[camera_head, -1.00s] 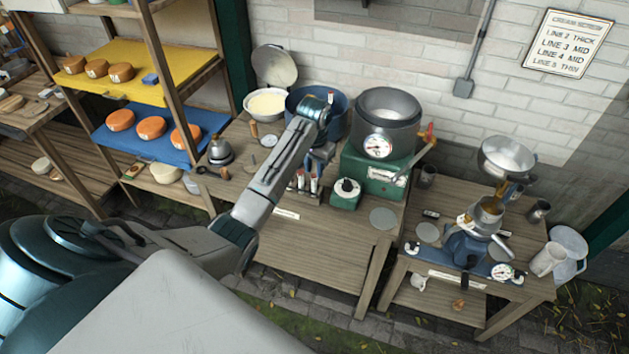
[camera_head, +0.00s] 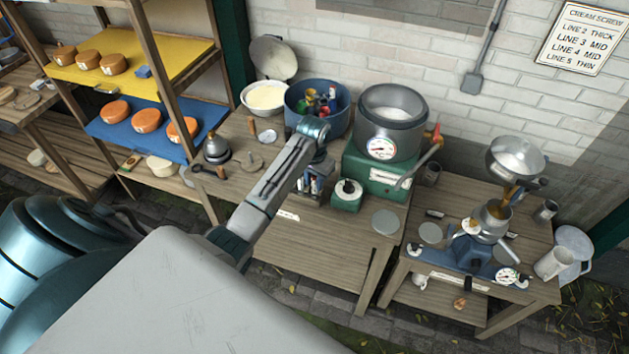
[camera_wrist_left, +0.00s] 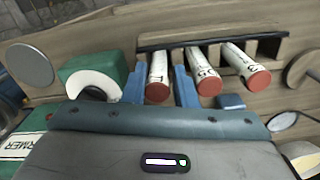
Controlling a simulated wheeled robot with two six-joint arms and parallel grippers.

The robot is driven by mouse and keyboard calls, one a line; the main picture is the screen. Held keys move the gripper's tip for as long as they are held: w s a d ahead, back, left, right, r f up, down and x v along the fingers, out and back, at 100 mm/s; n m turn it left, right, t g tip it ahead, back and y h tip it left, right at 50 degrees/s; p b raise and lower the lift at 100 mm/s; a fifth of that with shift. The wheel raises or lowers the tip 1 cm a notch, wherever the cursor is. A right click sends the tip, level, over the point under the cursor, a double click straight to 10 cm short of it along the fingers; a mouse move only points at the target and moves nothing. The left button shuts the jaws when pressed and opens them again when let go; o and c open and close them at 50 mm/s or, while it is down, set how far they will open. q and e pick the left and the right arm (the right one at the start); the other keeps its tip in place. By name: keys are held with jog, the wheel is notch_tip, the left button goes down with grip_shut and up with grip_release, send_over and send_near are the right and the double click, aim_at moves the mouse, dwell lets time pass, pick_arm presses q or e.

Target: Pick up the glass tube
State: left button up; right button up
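Three glass tubes with red caps and white number labels stand in a row in a wooden rack (camera_wrist_left: 215,42) in the left wrist view. The leftmost tube (camera_wrist_left: 158,72) is between the two blue fingers of my left gripper (camera_wrist_left: 160,87), one finger on each side. The fingers look open, and contact with the tube cannot be made out. The middle tube (camera_wrist_left: 206,72) and the right tube (camera_wrist_left: 243,64) are to the right of the fingers. In the head view my left gripper (camera_head: 318,172) is down at the rack, which it partly hides. My right gripper is out of view.
A green-based device (camera_head: 347,195) stands close right of the rack. Behind are a blue tub (camera_head: 297,104) with coloured items and a metal pot (camera_head: 392,120) with a gauge on a green base. The table's front (camera_head: 320,250) is clear.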

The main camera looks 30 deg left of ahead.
pick_arm(q)
jog(key=shift+w+a+f, duration=0.2)
jog(key=shift+w+f, duration=0.15)
jog(key=shift+f, duration=0.3)
jog(key=shift+d+r, duration=0.1)
jog(key=shift+s+d+r, duration=0.1)
jog(key=shift+s+r, duration=0.1)
jog(key=shift+s, duration=0.1)
jog(key=shift+c, duration=0.9)
jog(key=shift+s+d+r, duration=0.1)
jog(key=shift+s, duration=0.05)
jog(key=c, duration=0.3)
grip_shut()
jog(key=shift+w, duration=0.2)
notch_tip(320, 180, up, 6)
jog(key=b, duration=0.3)
notch_tip(320, 180, up, 3)
jog(key=shift+r+p, duration=0.1)
jog(key=shift+p, duration=0.95)
jog(key=shift+r+p, duration=0.3)
jog(key=shift+p, duration=0.05)
jog(key=shift+s, duration=0.1)
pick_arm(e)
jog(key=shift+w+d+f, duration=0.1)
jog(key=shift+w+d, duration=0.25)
